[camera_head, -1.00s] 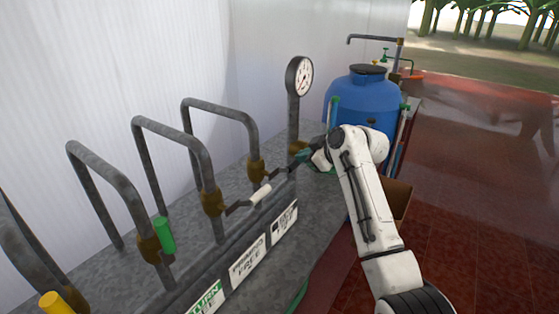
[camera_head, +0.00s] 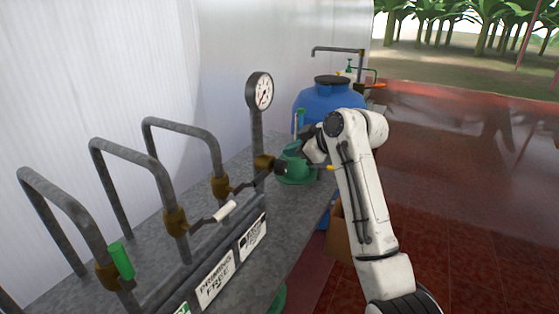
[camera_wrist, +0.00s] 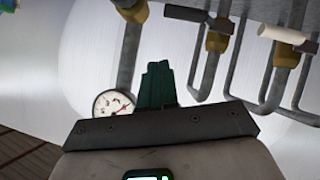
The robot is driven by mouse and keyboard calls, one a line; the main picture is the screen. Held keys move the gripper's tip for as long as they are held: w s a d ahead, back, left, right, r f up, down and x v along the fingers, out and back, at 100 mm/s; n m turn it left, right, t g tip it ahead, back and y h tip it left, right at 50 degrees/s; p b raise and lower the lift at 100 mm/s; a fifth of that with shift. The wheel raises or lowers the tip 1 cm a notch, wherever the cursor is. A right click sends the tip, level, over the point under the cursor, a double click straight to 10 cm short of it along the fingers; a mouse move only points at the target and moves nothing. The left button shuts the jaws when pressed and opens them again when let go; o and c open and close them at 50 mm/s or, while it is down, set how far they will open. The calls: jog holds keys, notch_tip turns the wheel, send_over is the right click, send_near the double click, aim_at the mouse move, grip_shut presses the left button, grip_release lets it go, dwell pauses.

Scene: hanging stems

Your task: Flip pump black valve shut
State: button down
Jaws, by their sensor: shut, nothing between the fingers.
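The black valve is a brass body (camera_head: 220,187) on the third hooped pipe. Its black lever (camera_head: 256,182) sticks out to the right, across the pipe line. In the wrist view the black lever (camera_wrist: 185,13) shows at the top, beside its brass body (camera_wrist: 216,40). My gripper (camera_wrist: 157,70) is shut and empty there, its green fingers below the lever in the picture and apart from it. In the head view my gripper is near the gauge post, largely hidden by my wrist and hard to tell from the green pump part behind.
A white-handled lever (camera_head: 225,211) and a green-handled valve (camera_head: 121,260) stand to the left. A pressure gauge (camera_head: 260,91) rises on a post. A blue tank (camera_head: 318,98) stands behind my arm. Labels (camera_head: 216,280) line the bench front. Open red floor lies right.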

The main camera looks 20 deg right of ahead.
jog(key=shift+v, duration=1.1)
jog(key=shift+w+d+r, duration=0.1)
jog(key=s+a+f+m+g+h, duration=0.1)
jog(key=s+a+f+m+g, duration=0.2)
jog(key=s+f, duration=0.95)
jog(key=s+a+f+m+g+h, duration=0.1)
jog(key=s+a+f+m+g, duration=0.15)
jog(key=s+f, duration=0.95)
jog(key=s+f+m+g+h, duration=0.1)
jog(key=s+f, duration=0.4)
jog(key=s, duration=0.7)
jog(key=s+f+m+g+h, duration=0.1)
jog(key=s+f+m+g, duration=0.2)
jog(key=s, duration=0.9)
notch_tip(320, 180, down, 3)
jog(key=shift+r+h, duration=0.25)
jog(key=shift+h, duration=0.15)
jog(key=shift+a+m, duration=0.15)
jog(key=shift+m, duration=0.1)
